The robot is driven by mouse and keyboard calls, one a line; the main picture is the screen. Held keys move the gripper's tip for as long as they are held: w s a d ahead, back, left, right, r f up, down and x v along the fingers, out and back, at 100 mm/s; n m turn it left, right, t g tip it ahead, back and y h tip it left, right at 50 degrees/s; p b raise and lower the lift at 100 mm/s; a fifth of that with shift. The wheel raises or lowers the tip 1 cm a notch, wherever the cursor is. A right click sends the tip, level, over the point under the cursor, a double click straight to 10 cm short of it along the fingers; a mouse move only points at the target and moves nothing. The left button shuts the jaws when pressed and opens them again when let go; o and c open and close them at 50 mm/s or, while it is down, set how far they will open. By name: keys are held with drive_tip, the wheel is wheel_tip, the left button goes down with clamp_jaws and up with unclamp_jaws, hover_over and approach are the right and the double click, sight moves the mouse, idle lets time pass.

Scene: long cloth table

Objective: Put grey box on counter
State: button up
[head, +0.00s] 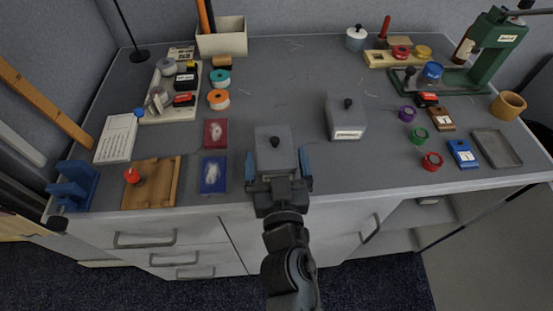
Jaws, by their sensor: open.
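A grey box (274,147) with a black knob on its lid is at the front middle of the counter (310,176). My gripper (278,165) is at this box, its two blue fingers apart, one on the left side and one on the right side. Whether the fingers touch the box I cannot tell, and its lower front is hidden by my gripper. A second grey box (345,120) with a black knob and a white label stands on the counter to the right and farther back.
A red pad (215,133) and a blue pad (213,175) lie left of my gripper, near a wooden board (152,183). Colored rings (431,161) and a grey tray (497,148) are at the right. A green press (490,50) stands at the back right. The counter behind both boxes is mostly clear.

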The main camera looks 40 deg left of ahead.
drive_tip(key=shift+r, duration=0.25)
drive_tip(key=b+v, duration=0.1)
drive_tip(key=v, duration=1.1)
drive_tip(key=shift+s+f, duration=0.1)
drive_tip(key=s+d+f+m+t+h, duration=0.1)
drive_tip(key=s+d+m+h, duration=0.15)
drive_tip(key=d, duration=0.85)
drive_tip(key=s+d+f+m+t+h, duration=0.1)
drive_tip(key=d+m+t+h, duration=0.15)
drive_tip(key=d, duration=0.75)
drive_tip(key=s+d+r+m+h, duration=0.2)
drive_tip(key=s+d+r+h, duration=0.2)
drive_tip(key=s+d, duration=0.2)
drive_tip(key=s+d+r+m+h, duration=0.3)
drive_tip(key=s+d+r+h, duration=0.1)
drive_tip(key=s+d, duration=0.3)
drive_tip(key=d+r, duration=0.1)
drive_tip(key=d, duration=0.1)
drive_tip(key=shift+s+d+h, duration=0.35)
drive_tip(key=shift+h, duration=0.05)
